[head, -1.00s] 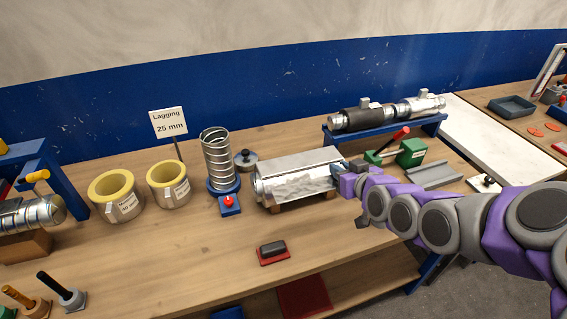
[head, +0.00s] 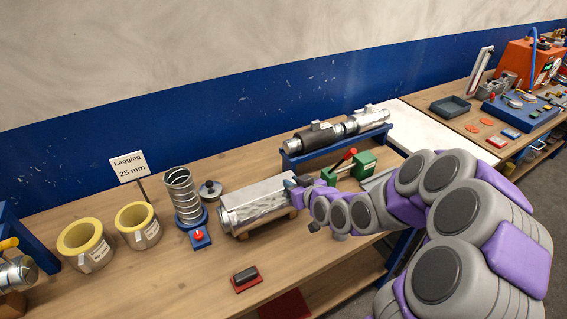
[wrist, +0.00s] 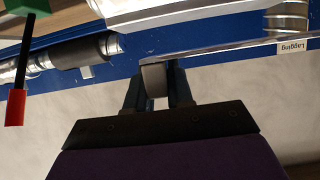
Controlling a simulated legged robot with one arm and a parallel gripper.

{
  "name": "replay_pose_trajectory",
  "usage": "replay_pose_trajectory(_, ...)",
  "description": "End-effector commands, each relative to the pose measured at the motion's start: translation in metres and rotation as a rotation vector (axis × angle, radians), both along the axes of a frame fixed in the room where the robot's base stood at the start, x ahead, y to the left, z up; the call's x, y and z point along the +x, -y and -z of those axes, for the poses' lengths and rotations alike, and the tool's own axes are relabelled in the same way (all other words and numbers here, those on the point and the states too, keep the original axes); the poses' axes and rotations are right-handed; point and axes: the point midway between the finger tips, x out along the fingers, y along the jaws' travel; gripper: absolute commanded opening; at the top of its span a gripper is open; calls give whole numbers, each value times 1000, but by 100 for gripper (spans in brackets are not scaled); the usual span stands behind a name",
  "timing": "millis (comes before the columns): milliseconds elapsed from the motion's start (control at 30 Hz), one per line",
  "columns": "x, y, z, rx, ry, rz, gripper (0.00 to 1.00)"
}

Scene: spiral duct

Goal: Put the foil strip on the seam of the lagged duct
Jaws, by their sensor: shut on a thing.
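The lagged duct (head: 254,214), wrapped in crinkled silver foil, lies on a wooden cradle on the bench in the head view. The foil strip (head: 252,192) shows as a flat, bright sheet along the duct's top. In the wrist view the strip (wrist: 230,47) is seen nearly edge-on, running right from the fingers. My gripper (head: 292,184) is at the duct's right end; in the wrist view my gripper (wrist: 154,82) is shut on a grey end piece of the strip. The seam is hidden, and I cannot tell whether the strip touches the duct.
A spiral coil on a blue base (head: 184,200) stands left of the duct, with two yellow-lined lagging rings (head: 138,226) beyond. A green tool with a red handle (head: 350,167) and a blue rack of pipes (head: 335,146) are behind my gripper. The front bench is mostly clear around a dark block (head: 245,277).

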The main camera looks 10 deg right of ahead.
Motion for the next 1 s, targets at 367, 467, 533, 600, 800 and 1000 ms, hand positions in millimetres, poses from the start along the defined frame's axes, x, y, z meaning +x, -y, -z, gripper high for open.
replay_pose_trajectory(367,75,-7,7,-1,8,0,0)
replay_pose_trajectory(467,89,-9,8,1,7,0,0)
replay_pose_trajectory(533,96,-9,8,0,8,0,0)
replay_pose_trajectory(600,101,-9,9,1,6,1,0)
replay_pose_trajectory(800,103,-9,18,1,3,1,0)
replay_pose_trajectory(1000,103,-9,43,0,2,1,0)
